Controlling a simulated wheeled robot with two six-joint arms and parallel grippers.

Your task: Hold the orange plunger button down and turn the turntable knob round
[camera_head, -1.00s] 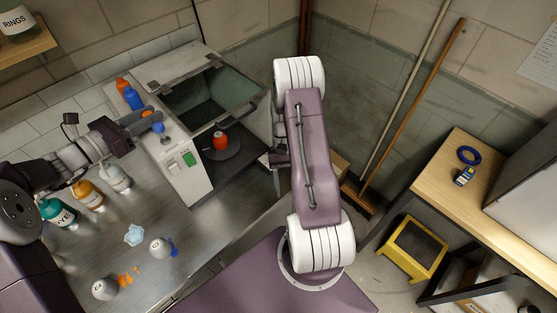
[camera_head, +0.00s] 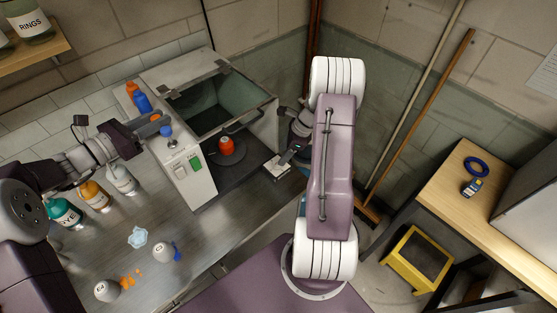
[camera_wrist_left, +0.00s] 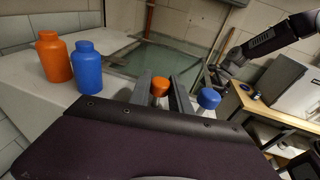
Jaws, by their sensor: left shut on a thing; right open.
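The orange plunger button (camera_head: 155,118) is on top of the white machine, mostly hidden by my left gripper. My left gripper (camera_head: 150,123) is shut on it; in the left wrist view the orange cap (camera_wrist_left: 160,86) shows between the two grey fingers. The turntable knob (camera_head: 227,146) is an orange-red upright knob on the dark round turntable (camera_head: 243,158) at the machine's right side. My right gripper (camera_head: 279,166) is open, to the right of the turntable and apart from the knob. Its fingertips are small and partly unclear.
A blue button (camera_head: 166,131) stands close beside the orange one. A green switch (camera_head: 195,163) is on the machine's front. Orange (camera_head: 132,90) and blue (camera_head: 142,103) bottles stand behind. The open glass-lidded bin (camera_head: 213,103) is behind the turntable.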

